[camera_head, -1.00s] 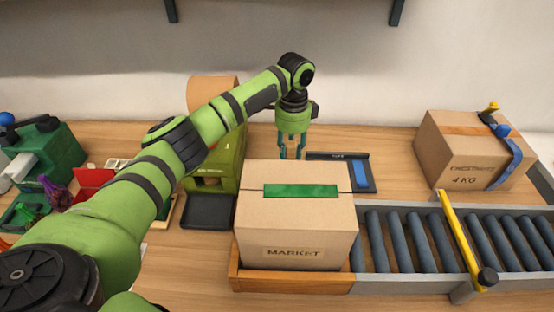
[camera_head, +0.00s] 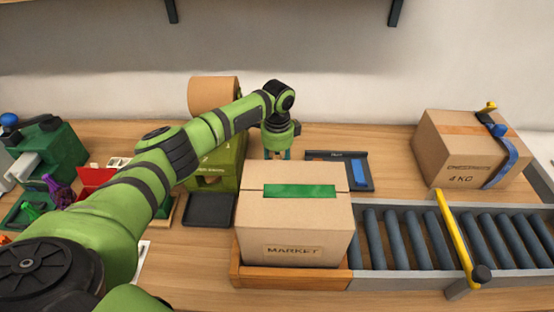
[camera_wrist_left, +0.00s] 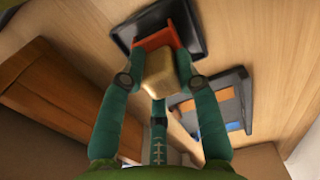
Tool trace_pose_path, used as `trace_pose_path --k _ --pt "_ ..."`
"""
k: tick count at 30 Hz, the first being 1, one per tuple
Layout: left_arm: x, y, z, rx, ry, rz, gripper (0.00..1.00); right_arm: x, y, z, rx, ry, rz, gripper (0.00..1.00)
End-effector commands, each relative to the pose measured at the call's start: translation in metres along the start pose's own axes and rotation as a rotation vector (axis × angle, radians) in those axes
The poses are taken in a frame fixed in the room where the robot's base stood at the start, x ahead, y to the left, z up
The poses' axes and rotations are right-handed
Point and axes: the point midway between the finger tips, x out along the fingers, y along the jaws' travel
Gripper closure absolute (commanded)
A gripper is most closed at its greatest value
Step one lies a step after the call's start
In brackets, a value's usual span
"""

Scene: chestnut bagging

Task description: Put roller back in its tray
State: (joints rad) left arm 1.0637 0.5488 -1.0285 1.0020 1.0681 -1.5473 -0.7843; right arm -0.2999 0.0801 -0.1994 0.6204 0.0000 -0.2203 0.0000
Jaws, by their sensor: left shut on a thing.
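My left gripper (camera_wrist_left: 159,75) is shut on the roller (camera_wrist_left: 158,72), which shows in the left wrist view as a cream block with an orange-red part. Behind it in that view is a dark tray (camera_wrist_left: 196,42), with the roller overlapping its edge; I cannot tell whether they touch. In the head view my left gripper (camera_head: 278,154) is behind the carton, its fingertips and the roller hidden. An empty-looking dark tray (camera_head: 208,222) lies left of the carton. My right gripper is not in view.
The MARKET carton (camera_head: 295,220) stands in front of my left gripper. A dark tray with a blue piece (camera_head: 358,172) lies behind it and shows in the wrist view (camera_wrist_left: 242,82). A roller conveyor (camera_head: 405,240) and 4 KG carton (camera_head: 465,150) are right.

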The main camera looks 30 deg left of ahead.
Motion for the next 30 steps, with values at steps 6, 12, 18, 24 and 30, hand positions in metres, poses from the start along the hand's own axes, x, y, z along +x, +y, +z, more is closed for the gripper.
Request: trace_pose_path --k 6,12,18,24,30 --pt "0.009 0.001 0.0 0.0 -0.001 0.002 0.94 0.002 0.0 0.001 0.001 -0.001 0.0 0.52" --pt "0.014 0.002 0.002 -0.001 -0.005 0.006 0.63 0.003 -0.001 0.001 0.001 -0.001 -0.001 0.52" --pt "0.014 0.002 0.002 -0.001 -0.006 0.006 0.44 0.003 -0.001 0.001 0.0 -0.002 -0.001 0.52" --pt "0.013 0.002 0.001 0.0 -0.005 0.005 0.44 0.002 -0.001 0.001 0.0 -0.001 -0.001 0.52" --pt "0.0 0.0 0.001 0.001 -0.003 0.0 0.44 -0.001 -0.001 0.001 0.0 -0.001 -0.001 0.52"
